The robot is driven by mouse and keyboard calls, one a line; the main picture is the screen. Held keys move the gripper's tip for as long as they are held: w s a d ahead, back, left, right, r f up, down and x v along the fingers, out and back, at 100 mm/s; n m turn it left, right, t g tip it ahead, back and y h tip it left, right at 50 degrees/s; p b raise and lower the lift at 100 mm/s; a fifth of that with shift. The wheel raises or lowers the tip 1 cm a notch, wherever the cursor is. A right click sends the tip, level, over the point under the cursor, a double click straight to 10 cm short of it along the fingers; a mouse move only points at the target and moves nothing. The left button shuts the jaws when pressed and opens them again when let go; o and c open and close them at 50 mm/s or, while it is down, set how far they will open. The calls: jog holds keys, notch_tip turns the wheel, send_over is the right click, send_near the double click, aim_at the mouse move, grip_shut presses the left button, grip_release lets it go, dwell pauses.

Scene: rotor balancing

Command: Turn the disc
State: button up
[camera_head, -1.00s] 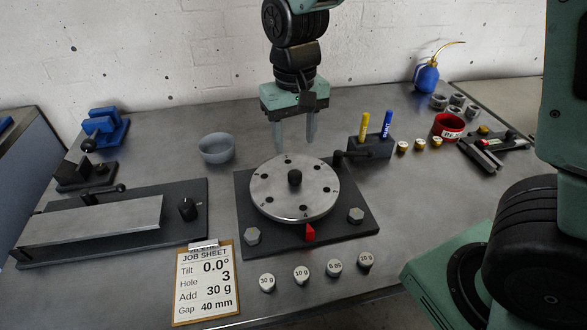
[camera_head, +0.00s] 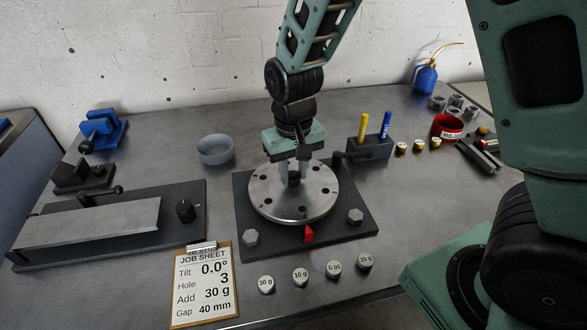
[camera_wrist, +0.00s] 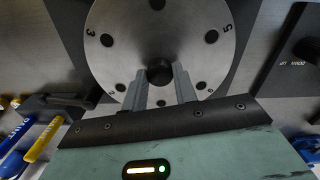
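The round steel disc (camera_head: 270,207) lies on a dark square base (camera_head: 345,238), with numbered holes around its face and a dark knob (camera_head: 294,179) at its centre. A red pointer (camera_head: 309,234) stands at the base's front. My gripper (camera_head: 295,172) points down over the disc, its two fingers on either side of the knob. In the wrist view the fingers flank the knob (camera_wrist: 160,72) closely; whether both touch it is unclear. The disc (camera_wrist: 125,45) shows a 3 at left and a 5 at right there.
Two hex bolts flank the pointer. Several labelled weights and the job sheet (camera_head: 206,283) lie in front. A dark block (camera_head: 368,149) with two markers stands close behind right. A grey bowl (camera_head: 215,150) is at back left, a levelling plate (camera_head: 90,228) at left.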

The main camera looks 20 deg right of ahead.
grip_shut()
jog(key=n+p, duration=0.2)
jog(key=n, duration=0.4)
jog(key=shift+r+n, duration=0.1)
jog(key=shift+n, duration=0.2)
jog(key=n+p, duration=0.2)
jog(key=n, duration=0.3)
dwell(0.4)
jog(key=o, duration=0.7)
grip_release()
jog(key=shift+c, duration=0.2)
